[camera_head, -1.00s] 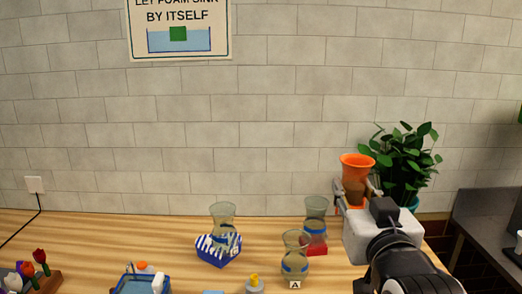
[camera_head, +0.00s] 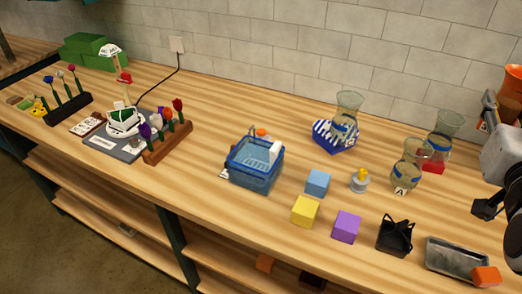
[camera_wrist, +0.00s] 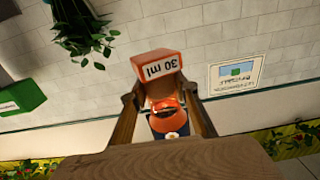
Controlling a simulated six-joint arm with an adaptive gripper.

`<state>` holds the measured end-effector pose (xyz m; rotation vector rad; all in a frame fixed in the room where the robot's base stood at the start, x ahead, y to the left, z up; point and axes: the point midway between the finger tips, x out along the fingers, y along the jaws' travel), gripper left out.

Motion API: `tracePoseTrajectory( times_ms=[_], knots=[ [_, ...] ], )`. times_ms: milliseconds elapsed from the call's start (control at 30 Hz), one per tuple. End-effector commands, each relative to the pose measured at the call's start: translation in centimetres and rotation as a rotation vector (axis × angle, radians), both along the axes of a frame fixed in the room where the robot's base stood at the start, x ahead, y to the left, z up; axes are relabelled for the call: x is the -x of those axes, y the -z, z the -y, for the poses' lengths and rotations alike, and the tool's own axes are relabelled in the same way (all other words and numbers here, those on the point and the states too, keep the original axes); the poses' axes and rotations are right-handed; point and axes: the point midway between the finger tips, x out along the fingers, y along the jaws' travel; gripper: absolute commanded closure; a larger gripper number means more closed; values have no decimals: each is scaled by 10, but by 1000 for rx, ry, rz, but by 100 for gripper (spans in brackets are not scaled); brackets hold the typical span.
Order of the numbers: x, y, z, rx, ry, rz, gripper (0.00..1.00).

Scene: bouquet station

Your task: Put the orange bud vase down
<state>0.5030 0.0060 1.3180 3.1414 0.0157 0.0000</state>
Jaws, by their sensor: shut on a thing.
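The orange bud vase (camera_head: 514,76) shows at the right edge of the head view, cut off by the frame, with its flared mouth up. My gripper (camera_wrist: 161,100) is shut on it, with one finger on each side. In the wrist view the orange vase (camera_wrist: 168,122) sits between the fingers, and an orange-edged block marked "30 ml" shows beyond it. In the head view the vase is held above the right end of the wooden bench (camera_head: 300,235); what is below it is out of frame.
A blue basket (camera_head: 254,165), coloured cubes, a black holder (camera_head: 394,235) and a metal tray (camera_head: 457,258) occupy the front. Bench at back centre is clear.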

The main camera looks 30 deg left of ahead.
Motion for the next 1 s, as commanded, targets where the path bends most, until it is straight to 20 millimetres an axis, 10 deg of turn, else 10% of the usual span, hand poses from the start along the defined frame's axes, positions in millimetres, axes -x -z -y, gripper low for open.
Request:
tracePoseTrajectory(
  times_ms=[367, 1000],
  knots=[
    [-32, 13, -56, -1, -90, 0, 100],
    [-73, 63, -206, 0, -267, 0, 100]
  ],
)
